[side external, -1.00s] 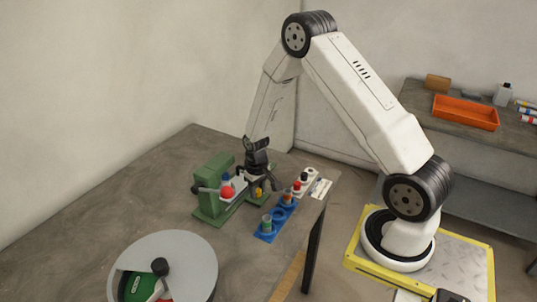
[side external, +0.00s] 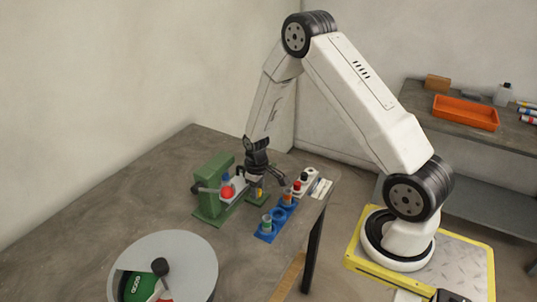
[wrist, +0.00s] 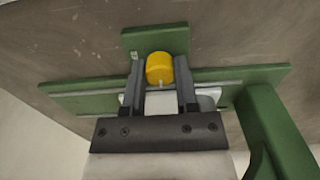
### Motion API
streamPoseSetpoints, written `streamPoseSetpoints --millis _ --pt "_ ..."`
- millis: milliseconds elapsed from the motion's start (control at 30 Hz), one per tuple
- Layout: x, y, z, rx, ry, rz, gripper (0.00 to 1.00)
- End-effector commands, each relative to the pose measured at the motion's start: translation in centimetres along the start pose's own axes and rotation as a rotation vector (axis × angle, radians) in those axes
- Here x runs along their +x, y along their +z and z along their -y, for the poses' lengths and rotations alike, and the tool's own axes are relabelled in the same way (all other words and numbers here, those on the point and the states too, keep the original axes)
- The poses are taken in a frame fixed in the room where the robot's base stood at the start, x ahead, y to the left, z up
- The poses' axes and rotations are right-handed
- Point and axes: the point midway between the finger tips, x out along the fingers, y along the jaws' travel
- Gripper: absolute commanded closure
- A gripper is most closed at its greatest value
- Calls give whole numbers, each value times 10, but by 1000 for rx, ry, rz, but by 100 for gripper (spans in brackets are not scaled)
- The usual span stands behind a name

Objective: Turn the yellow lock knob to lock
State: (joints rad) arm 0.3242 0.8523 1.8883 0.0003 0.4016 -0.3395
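The yellow lock knob (wrist: 160,69) is a short round cylinder on the green fixture (wrist: 83,98). In the wrist view it sits between the ends of my gripper's (wrist: 160,66) two grey fingers, one on each side. The fingers stand apart about the knob's width, and I cannot make out firm contact. In the side external view, the knob (side external: 259,192) shows as a small yellow patch just below my gripper (side external: 257,180). A pale block (wrist: 167,102) shows between the fingers, nearer the palm. The knob's underside is hidden.
A green upright (side external: 213,181) and a red ball (side external: 227,192) stand close left of my gripper. A blue rack (side external: 267,236) with several coloured pieces lies to the right. A grey round disc (side external: 190,253) is in front. The table's left side is clear.

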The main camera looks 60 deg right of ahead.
Motion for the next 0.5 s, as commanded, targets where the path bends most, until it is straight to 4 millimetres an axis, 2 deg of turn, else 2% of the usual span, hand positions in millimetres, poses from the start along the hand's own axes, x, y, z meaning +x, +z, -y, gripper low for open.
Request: streamPoseSetpoints --millis 33,100,500 --pt "-1 -1 0 -3 2 -4 50" --pt "-1 -1 0 -2 2 -3 27" --pt "-2 0 0 0 1 -1 27"
